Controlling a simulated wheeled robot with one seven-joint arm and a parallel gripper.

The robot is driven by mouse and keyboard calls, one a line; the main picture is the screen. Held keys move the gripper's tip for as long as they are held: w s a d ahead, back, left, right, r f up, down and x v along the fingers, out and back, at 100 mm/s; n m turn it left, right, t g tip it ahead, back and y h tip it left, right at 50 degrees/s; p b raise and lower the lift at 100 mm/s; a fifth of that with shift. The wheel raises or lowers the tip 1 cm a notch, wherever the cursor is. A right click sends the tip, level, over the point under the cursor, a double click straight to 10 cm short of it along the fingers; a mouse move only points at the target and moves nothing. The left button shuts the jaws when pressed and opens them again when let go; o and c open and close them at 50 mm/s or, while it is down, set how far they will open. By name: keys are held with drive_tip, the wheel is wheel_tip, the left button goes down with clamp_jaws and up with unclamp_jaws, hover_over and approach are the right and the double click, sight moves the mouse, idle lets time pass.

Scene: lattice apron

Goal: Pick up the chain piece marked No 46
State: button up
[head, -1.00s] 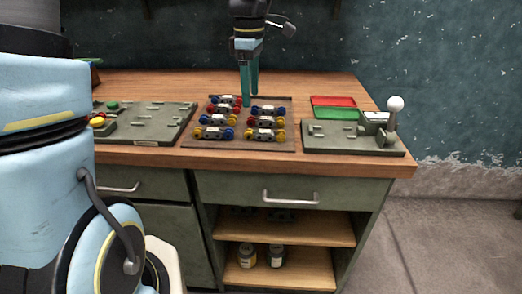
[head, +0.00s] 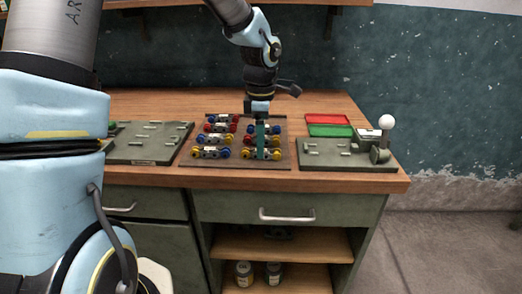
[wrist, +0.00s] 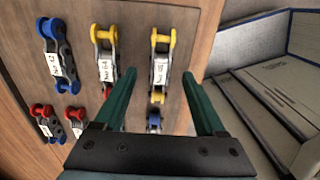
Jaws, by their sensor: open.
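Several chain pieces with coloured ends lie in two columns on a brown board (head: 236,162) on the bench. My gripper (head: 261,156) is low over the front of the right column, its fingers pointing down. In the wrist view my gripper (wrist: 159,75) is open. A chain piece with yellow ends (wrist: 161,62) shows between its fingers, not gripped. Its white label is too blurred for me to read surely. Beside it a piece with yellow and red ends (wrist: 106,52) seems marked No 64, and a blue-ended piece (wrist: 58,58) seems marked No 42. I cannot surely make out No 46.
A grey-green fixture plate with a white-knobbed lever (head: 340,155) stands right of the board. Red (head: 328,120) and green (head: 330,131) trays lie behind it. Another fixture plate (head: 150,145) is at left. Neighbouring chain pieces lie close to the fingers.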

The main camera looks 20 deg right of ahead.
drive_tip(key=shift+f, duration=0.95)
clamp_jaws()
